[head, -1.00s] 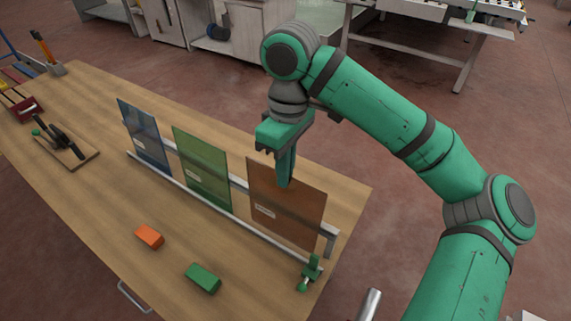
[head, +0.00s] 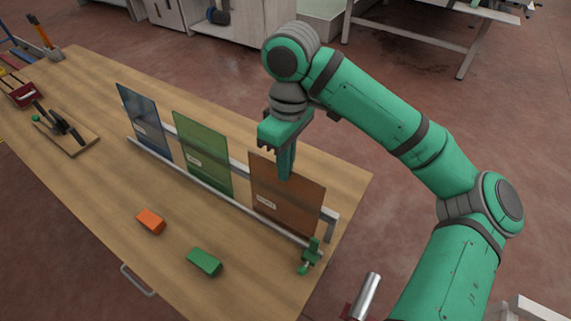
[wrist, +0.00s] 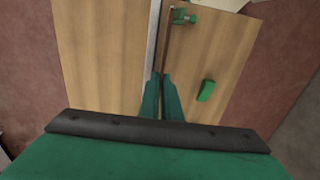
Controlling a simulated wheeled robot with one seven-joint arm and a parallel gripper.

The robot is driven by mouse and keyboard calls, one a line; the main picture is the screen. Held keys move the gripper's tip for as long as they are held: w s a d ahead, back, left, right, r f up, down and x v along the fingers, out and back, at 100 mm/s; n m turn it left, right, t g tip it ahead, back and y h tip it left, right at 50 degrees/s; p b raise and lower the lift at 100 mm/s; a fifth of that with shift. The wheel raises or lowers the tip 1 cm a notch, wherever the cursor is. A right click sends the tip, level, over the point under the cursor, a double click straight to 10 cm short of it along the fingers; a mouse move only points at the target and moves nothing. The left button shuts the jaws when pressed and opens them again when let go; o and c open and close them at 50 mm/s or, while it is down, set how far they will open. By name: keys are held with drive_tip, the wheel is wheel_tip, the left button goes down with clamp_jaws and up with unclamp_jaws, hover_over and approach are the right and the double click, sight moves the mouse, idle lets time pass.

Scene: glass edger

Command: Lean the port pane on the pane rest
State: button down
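Three tinted panes stand in a row at the metal pane rest (head: 243,207), which has a low front rail and a higher back bar: a blue pane (head: 146,125), a green pane (head: 203,152) and a reddish-brown pane (head: 287,194). Each has a small pale label, too small to read; the brown one is likely the port pane. My gripper (head: 285,176) is shut on the top edge of the brown pane, which shows edge-on in the wrist view (wrist: 166,55). The brown pane's lower edge is close to the front rail; I cannot tell whether it touches.
A green clamp (head: 310,256) sits at the rest's right end. An orange block (head: 151,221) and a green block (head: 204,262) lie on the wooden table in front. A board with a black tool (head: 64,131) lies at the left.

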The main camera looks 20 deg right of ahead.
drive_tip(key=shift+f, duration=0.5)
idle(0.5)
drive_tip(key=c, duration=1.9)
unclamp_jaws()
wheel_tip(320, 180, up, 11)
drive_tip(key=shift+w+d+f, duration=0.15)
drive_tip(key=shift+w+d, duration=0.05)
drive_tip(key=shift+d, duration=0.1)
